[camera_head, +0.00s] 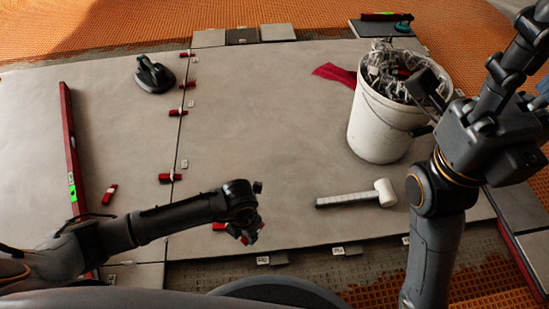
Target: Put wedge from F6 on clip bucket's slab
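Red wedges lie along the seam between two large grey slabs, among them one at mid-seam (174,178) and one higher up (177,112). Their labels are too small to read, so I cannot tell which is F6. One loose wedge (109,194) lies on the left slab. The white clip bucket (378,132) stands on the right slab (270,120). My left gripper (246,235) is low over the right slab's front edge; red shows beside and between its parts, but its grip is unclear. My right gripper (428,100) is at the bucket's right rim, its fingers unclear.
A white-headed mallet (355,196) lies on the right slab in front of the bucket. A red cloth (335,74) lies left of the bucket. A black suction lifter (154,75) and a red level (70,150) are on the left slab. The right slab's middle is clear.

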